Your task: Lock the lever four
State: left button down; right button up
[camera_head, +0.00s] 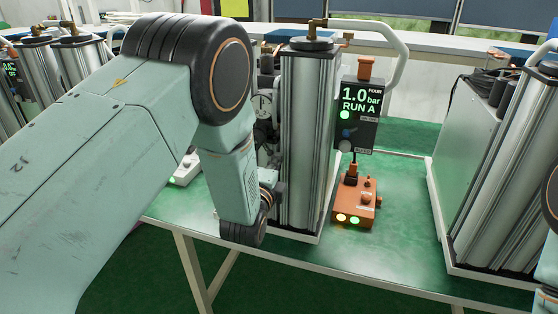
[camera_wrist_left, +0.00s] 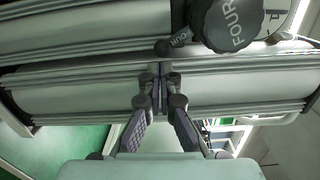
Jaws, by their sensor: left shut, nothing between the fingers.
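The column labelled FOUR (camera_head: 302,140) stands upright on the green bench, partly behind my left arm. In the left wrist view a black round knob marked FOUR (camera_wrist_left: 228,22) is at the top. Beside it a small black lever (camera_wrist_left: 175,42) bears a partly readable label ending in OUR. My left gripper (camera_wrist_left: 160,78) is shut and empty, its fingertips in front of the column's metal profile, below the lever in the picture. I cannot tell whether they touch it. In the head view my wrist hides most of this gripper. My right gripper is not in view.
A display box (camera_head: 360,110) reads FOUR, 1.0 bar, RUN A, with a green light. An orange control box (camera_head: 355,202) with lit lamps stands on the bench (camera_head: 395,205). Another column (camera_head: 508,165) stands right, others left. A dial (camera_head: 263,103) sits beside my arm.

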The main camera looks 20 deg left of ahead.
pick_arm(q)
jog(key=shift+s+a+r, duration=0.1)
jog(key=shift+s+a, duration=0.05)
jog(key=shift+a, duration=0.1)
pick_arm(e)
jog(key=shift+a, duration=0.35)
pick_arm(q)
jog(key=shift+d, duration=0.15)
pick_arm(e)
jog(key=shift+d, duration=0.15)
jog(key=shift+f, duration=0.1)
pick_arm(q)
jog(key=shift+a+f+m+b, duration=0.2)
jog(key=shift+a+m+b, duration=0.05)
jog(key=shift+m+b, duration=0.15)
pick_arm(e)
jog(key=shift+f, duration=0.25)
pick_arm(q)
jog(key=shift+m+b, duration=0.3)
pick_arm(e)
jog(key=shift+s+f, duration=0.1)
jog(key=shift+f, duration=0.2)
